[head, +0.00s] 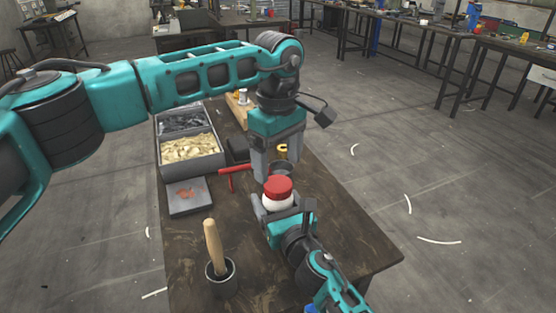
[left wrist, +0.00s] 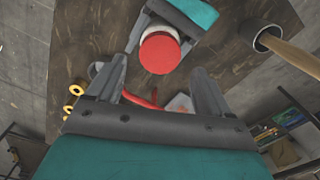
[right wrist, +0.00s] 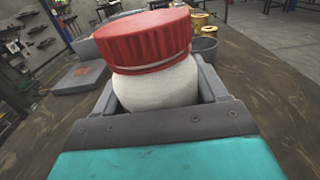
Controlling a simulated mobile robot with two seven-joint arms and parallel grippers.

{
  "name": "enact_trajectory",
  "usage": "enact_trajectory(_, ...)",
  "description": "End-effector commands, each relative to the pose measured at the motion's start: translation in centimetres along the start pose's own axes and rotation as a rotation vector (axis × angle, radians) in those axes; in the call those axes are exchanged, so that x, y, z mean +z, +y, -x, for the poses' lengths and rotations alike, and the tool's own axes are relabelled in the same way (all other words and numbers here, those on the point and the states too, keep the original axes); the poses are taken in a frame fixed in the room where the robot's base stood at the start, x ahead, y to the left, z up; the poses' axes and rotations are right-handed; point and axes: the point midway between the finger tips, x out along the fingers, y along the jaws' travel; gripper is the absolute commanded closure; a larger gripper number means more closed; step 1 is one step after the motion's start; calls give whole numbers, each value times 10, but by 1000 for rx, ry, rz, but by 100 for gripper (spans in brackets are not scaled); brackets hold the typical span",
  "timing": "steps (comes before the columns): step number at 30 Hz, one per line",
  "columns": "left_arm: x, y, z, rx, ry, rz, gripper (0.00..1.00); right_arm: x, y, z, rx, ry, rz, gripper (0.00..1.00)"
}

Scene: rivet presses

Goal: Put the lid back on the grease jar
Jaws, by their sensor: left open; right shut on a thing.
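The white grease jar (head: 274,203) is upright between the fingers of my right gripper (head: 283,209), which is shut on it. The red ribbed lid (head: 278,187) sits on top of the jar. In the right wrist view the lid (right wrist: 145,38) covers the mouth of the white jar (right wrist: 158,88), with a thin pale line under its rim; I cannot tell whether it is screwed tight. My left gripper (head: 275,174) is open and empty, fingers pointing down, just behind the lid. The left wrist view shows the lid (left wrist: 160,53) beyond its spread fingers.
A red-handled tool (head: 232,171) lies left of my left gripper. A two-part grey bin (head: 223,150), a grey tray (head: 180,207) and a dark cup (head: 221,284) with a wooden handle stand on the left. The table's right side (head: 345,225) is clear.

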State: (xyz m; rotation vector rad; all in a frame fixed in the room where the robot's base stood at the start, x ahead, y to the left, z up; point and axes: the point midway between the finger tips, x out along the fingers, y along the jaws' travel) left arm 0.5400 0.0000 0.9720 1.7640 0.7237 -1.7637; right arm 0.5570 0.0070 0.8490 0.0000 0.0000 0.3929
Motion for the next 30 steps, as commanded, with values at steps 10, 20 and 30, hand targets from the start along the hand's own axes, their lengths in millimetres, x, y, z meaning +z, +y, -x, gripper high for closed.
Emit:
enact_trajectory(10, 1, 0, 6, -1, -1, 335, 20, 0, 0, 0, 0, 0, 0, 100)
enact_trajectory(20, 1, 1, 17, 0, -1, 969, 20, 0, 0, 0, 0, 0, 0, 100)
enact_trajectory(30, 1, 0, 28, -1, -1, 1607, 20, 0, 0, 0, 0, 0, 0, 100)
